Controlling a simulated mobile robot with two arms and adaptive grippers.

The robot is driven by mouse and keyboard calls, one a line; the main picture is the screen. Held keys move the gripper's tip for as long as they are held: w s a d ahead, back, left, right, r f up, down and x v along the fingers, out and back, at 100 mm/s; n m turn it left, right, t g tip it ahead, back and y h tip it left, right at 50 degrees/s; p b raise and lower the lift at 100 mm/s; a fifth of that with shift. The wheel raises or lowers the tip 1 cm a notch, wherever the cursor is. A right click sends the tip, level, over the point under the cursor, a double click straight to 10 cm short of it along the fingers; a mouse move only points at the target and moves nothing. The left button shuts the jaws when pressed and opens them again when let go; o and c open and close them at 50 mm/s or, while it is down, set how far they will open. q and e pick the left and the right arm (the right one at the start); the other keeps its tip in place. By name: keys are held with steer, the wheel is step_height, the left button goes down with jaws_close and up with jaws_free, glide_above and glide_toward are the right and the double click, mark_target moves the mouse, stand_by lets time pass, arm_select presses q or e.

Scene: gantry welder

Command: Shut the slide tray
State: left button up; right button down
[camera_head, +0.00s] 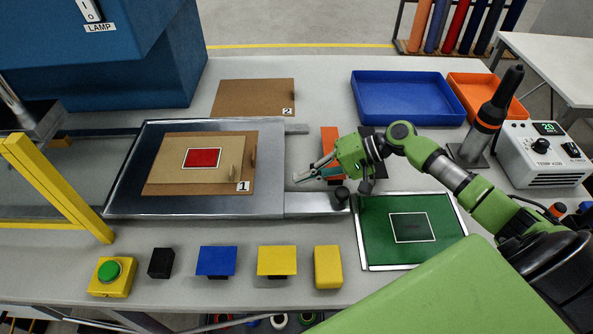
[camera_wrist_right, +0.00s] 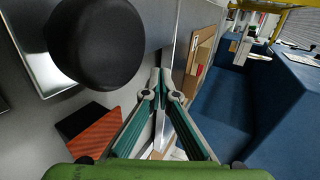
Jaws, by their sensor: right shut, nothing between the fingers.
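The slide tray (camera_head: 125,185) is a grey metal plate at the left of the head view, out from under the blue machine. The knob looms large and close at the upper left in the right wrist view (camera_wrist_right: 98,42). My right gripper (camera_head: 298,178) is shut and empty, fingers pointing left, above the gap between knob and tray. It appears clear of both. My left gripper is out of view.
A yellow post (camera_head: 60,185) stands left of the tray. An orange block (camera_head: 329,138) lies behind my right gripper. A green mat (camera_head: 375,245) lies right of the knob. A blue bin (camera_head: 400,97) stands behind.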

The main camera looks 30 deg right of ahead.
steer(key=shift+w+a+r, duration=0.1)
steer(key=shift+w+a, duration=0.15)
steer(key=shift+a, duration=0.45)
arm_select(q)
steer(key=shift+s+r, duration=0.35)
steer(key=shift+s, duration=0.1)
arm_select(e)
steer(key=shift+w+a, duration=0.1)
steer(key=shift+a, duration=0.1)
